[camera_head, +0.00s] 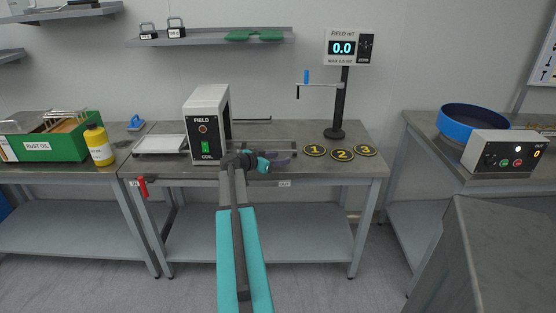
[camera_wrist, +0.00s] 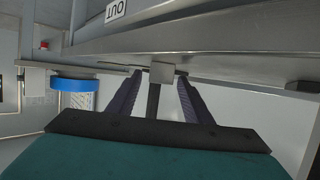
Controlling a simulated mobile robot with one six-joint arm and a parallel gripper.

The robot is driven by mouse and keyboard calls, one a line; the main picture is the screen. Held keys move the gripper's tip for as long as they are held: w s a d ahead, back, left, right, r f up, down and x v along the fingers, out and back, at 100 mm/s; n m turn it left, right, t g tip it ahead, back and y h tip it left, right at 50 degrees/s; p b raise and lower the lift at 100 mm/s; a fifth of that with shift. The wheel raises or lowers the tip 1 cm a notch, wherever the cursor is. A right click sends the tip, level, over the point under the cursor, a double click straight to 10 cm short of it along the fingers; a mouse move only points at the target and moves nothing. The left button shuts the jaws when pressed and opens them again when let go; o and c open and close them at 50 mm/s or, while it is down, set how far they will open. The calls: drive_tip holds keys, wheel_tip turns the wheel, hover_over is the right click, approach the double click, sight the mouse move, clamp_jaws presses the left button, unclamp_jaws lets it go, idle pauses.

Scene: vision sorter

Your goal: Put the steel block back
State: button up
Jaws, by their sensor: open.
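A small light grey block (camera_wrist: 162,73), which looks like the steel block, shows in the wrist view between my fingertips. A dark stem or strip runs below it. I cannot tell whether the fingers touch it. My gripper (camera_wrist: 158,80) is open, with one purple finger on each side of the block. In the head view my gripper (camera_head: 284,157) is low over the bench, just right of the white field coil box (camera_head: 207,125). My arm hides part of the bench there, and I cannot make out the block in that view.
Three numbered discs, 1 (camera_head: 315,151), 2 (camera_head: 342,155) and 3 (camera_head: 365,150), lie right of my gripper. The field meter (camera_head: 342,95) stands behind them. A white tray (camera_head: 160,144) sits left of the coil. A blue bowl (camera_head: 472,120) is on the right bench.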

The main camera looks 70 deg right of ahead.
drive_tip(key=shift+r, duration=0.1)
drive_tip(key=b+v, duration=0.1)
drive_tip(key=v, duration=1.1)
idle(0.7)
